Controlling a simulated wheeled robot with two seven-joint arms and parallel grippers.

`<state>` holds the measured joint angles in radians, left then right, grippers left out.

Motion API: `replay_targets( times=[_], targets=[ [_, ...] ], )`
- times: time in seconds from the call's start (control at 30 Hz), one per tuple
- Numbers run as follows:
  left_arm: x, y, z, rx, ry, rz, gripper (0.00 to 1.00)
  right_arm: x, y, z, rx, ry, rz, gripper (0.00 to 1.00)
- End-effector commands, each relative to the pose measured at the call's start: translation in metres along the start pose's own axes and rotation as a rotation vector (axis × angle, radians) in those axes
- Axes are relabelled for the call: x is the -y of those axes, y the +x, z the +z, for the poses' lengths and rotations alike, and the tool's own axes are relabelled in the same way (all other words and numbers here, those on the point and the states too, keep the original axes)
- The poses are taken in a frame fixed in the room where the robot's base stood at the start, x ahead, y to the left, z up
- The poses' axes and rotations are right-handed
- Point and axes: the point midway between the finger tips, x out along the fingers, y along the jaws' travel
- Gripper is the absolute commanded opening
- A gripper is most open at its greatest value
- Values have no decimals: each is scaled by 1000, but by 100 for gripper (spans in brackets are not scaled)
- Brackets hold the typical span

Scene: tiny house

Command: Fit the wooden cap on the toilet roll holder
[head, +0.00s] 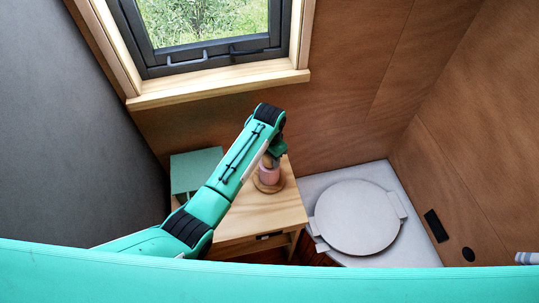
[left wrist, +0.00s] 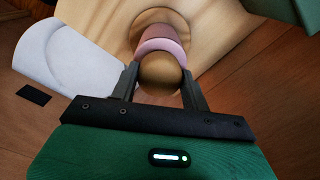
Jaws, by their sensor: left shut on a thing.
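My left gripper (head: 275,156) is over the small wooden cabinet, above the toilet roll holder. In the left wrist view its two fingers (left wrist: 160,88) are closed on either side of the round brown wooden cap (left wrist: 160,74). The cap lines up with the top end of a pink roll (left wrist: 158,40), which also shows in the head view (head: 269,175). I cannot tell if cap and roll touch. The roll stands upright on the holder's round wooden base (head: 269,187). The holder's post is hidden. My right gripper is not in view.
The cabinet top (head: 285,207) is mostly clear around the holder. A green box (head: 196,168) stands at its back left. A round white lid (head: 357,217) on a white bench is to the right. A window (head: 205,35) and wood walls are behind.

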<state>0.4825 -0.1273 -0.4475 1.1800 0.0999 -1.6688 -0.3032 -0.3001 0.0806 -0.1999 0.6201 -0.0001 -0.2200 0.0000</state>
Motion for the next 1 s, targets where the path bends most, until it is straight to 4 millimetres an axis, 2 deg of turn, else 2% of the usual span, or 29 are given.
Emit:
replay_targets(
  times=[0.13,0.17,0.27,0.67,0.83,1.0],
  targets=[
    [0,4,0,0,0,0,25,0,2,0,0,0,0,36],
    [0,4,0,0,0,0,52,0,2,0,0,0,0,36],
    [0,3,0,0,0,0,72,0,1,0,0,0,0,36],
    [0,-3,-1,-3,0,-1,72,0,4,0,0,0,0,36],
    [0,-27,-1,-5,1,-2,72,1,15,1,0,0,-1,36],
    [1,-69,-1,-6,1,-2,72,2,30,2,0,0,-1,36]
  ],
)
